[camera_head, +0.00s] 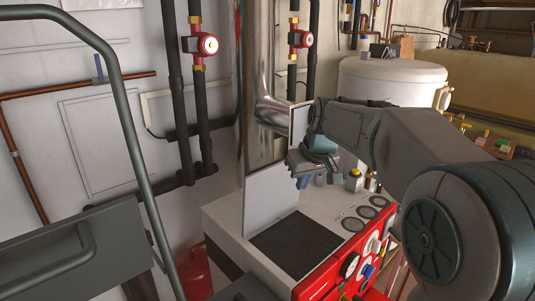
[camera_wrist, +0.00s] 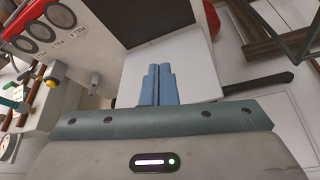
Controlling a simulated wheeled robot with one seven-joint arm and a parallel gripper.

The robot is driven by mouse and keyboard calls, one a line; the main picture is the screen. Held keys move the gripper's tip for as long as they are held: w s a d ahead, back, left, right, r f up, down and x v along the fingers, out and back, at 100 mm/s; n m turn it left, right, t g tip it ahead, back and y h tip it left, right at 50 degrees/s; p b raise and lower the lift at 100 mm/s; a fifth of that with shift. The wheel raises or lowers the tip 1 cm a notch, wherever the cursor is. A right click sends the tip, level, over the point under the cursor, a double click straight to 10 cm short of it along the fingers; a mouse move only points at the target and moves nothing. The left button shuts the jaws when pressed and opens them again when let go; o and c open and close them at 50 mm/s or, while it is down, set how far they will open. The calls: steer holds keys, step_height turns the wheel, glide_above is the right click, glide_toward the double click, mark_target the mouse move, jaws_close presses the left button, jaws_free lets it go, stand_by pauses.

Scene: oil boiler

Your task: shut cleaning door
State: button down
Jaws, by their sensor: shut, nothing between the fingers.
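The cleaning door (camera_head: 270,200) is a flat white panel standing upright on top of the boiler, at the left edge of a dark square area (camera_head: 295,243). The door stands open. In the wrist view the pale door (camera_wrist: 198,65) lies beyond my fingers, beside the dark square (camera_wrist: 152,18). My gripper (camera_head: 302,181) is above the boiler top, to the right of the door in the head view. Its blue fingers (camera_wrist: 158,84) are together and empty. They overlap the door in the wrist view; I cannot tell whether they touch it.
The red boiler front (camera_head: 350,265) carries dials and knobs. A shiny flue pipe (camera_head: 260,80) rises behind the door. Dark pipes with red pumps (camera_head: 207,45) run up the wall. A white tank (camera_head: 388,85) stands at the back right.

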mark_target(268, 165)
steer(key=w+a+r+n+y+p, duration=0.1)
steer(key=w+a, duration=0.2)
steer(key=w, duration=0.4)
steer(key=w+a+r+n+t+y+p, duration=0.1)
steer(key=w+a+r+n+p, duration=0.15)
steer(key=w, duration=0.35)
steer(key=w+a+r+n+y+p, duration=0.1)
steer(key=w+a, duration=0.2)
steer(key=w, duration=0.4)
steer(key=p+x, duration=0.3)
steer(key=x, duration=0.7)
steer(key=shift+m, duration=0.25)
steer(key=shift+s+d+f, duration=0.4)
steer(key=shift+s+d, duration=0.2)
steer(key=shift+s, duration=0.15)
steer(key=shift+s+d+f, duration=0.4)
steer(key=shift+s+d, duration=0.2)
steer(key=shift+s, duration=0.15)
steer(key=shift+f+b, duration=0.1)
steer(key=shift+b, duration=0.25)
steer(key=shift+s+d+b, duration=0.25)
steer(key=shift+s+b, duration=0.05)
steer(key=shift+b, duration=0.6)
steer(key=shift+d+y, duration=0.1)
steer(key=shift+y, duration=0.2)
steer(key=shift+s+b, duration=0.15)
steer(key=shift+b, duration=0.25)
